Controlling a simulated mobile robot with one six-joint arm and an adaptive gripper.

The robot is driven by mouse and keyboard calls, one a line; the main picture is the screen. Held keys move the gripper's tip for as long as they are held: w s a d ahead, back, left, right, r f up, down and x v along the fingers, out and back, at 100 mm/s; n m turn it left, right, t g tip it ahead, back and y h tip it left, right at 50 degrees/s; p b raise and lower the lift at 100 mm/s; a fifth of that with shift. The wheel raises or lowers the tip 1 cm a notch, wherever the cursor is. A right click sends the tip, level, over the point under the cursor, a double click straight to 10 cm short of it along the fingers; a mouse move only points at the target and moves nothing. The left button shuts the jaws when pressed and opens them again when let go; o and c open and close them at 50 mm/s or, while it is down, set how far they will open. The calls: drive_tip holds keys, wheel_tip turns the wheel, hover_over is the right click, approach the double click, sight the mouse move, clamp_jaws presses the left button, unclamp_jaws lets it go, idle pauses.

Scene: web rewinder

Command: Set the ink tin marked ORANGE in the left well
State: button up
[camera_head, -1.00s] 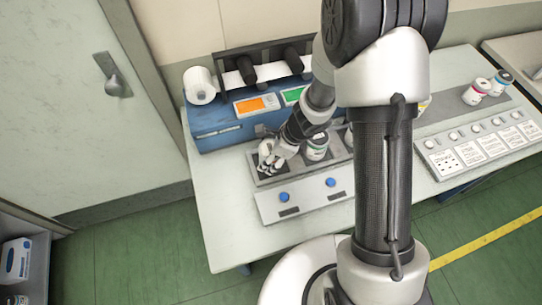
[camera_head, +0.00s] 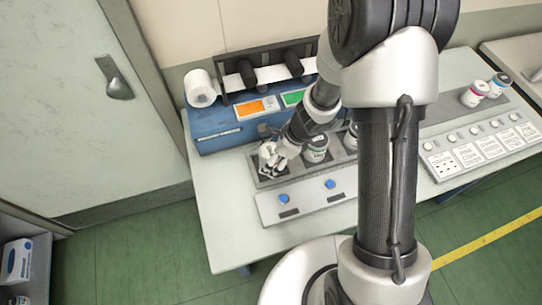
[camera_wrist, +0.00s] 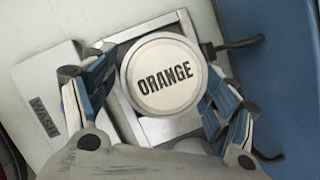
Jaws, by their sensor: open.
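The ink tin marked ORANGE (camera_wrist: 164,75) shows its white lid from above in the wrist view. A grey square-edged well (camera_wrist: 128,112) surrounds it; how deep it sits is hidden. In the head view the pale tin (camera_head: 266,150) stands at the left well (camera_head: 256,176) of the holder. My gripper (camera_wrist: 158,82) is open, with one finger on each side of the lid and clear gaps showing there. In the head view my gripper (camera_head: 272,163) is just in front of the tin.
A blue machine (camera_head: 218,130) with screens rises behind. A panel with blue knobs (camera_head: 308,199) lies in front. More tins (camera_head: 475,94) stand far right. The table's left part is clear.

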drive_tip(key=w+d+r+m+t+h+p, duration=0.2)
drive_tip(key=d+r+m, duration=0.4)
drive_tip(key=r, duration=0.4)
drive_tip(key=w+d+r+m+t+h+p, duration=0.1)
drive_tip(key=d+r+m+t+h, duration=0.15)
drive_tip(key=d+r+m, duration=0.5)
drive_tip(key=w+d+r+m+t+h+p, duration=0.2)
drive_tip(key=r+m+t, duration=0.1)
drive_tip(key=r+m, duration=0.8)
drive_tip(key=s+d+r+m+g+h, duration=0.1)
drive_tip(key=s+d+r+m, duration=0.1)
drive_tip(key=s+r+m, duration=0.4)
drive_tip(key=s+d+r+m+g, duration=0.2)
drive_tip(key=s+m, duration=0.5)
drive_tip(key=m, duration=0.2)
drive_tip(key=s+a+f+m+g+y, duration=0.1)
drive_tip(key=s+a+m+y, duration=0.2)
drive_tip(key=s+a+m, duration=0.4)
drive_tip(key=s+m, duration=0.4)
drive_tip(key=shift+s+a, duration=0.2)
drive_tip(key=shift+a, duration=0.2)
